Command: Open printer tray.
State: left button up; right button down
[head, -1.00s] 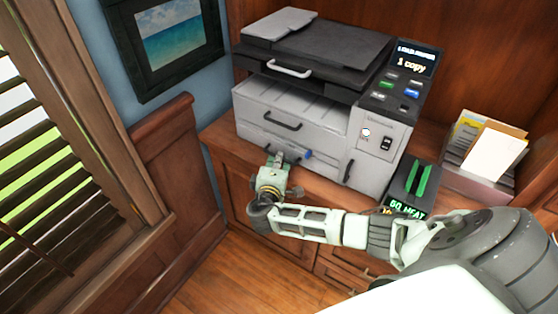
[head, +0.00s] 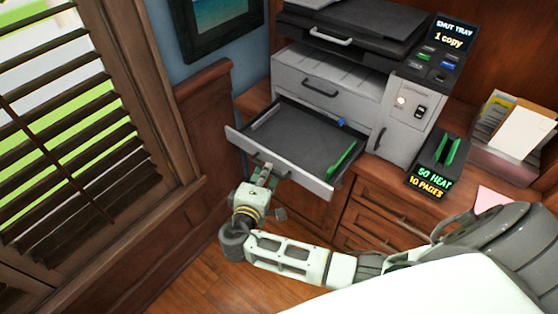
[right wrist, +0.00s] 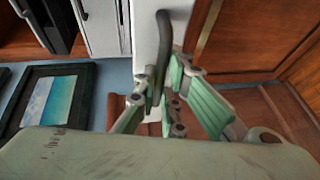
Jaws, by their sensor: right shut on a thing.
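The grey printer (head: 392,110) stands on the wooden cabinet. Its lower tray (head: 297,140) is pulled well out and hangs past the cabinet's front edge; its dark inside is empty of paper, with a green guide (head: 341,160) and a small blue tab. My right gripper (head: 264,173) is at the tray's front panel, shut on the dark tray handle. In the right wrist view the handle (right wrist: 163,45) stands out from the pale front panel, and my right gripper's fingers (right wrist: 160,88) are closed around its near end. My left gripper is not in view.
The printer screen (head: 452,36) reads "SHUT TRAY, 1 copy". A black device (head: 436,165) with green strips and a paper holder (head: 515,135) are to the right. Window blinds (head: 75,150) and wood panelling are close on the left. The floor below the tray is clear.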

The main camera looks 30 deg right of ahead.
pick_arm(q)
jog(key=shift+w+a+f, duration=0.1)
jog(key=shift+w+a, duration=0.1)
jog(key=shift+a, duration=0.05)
pick_arm(e)
jog(key=shift+s+a, duration=0.35)
jog(key=shift+a, duration=0.5)
jog(key=shift+s+a, duration=0.35)
jog(key=shift+a, duration=0.45)
jog(key=c, duration=1.9)
grip_release()
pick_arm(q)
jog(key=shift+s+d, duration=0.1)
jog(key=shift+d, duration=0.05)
pick_arm(e)
jog(key=shift+o, duration=0.2)
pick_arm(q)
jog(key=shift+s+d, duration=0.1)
pick_arm(e)
jog(key=v, duration=1.2)
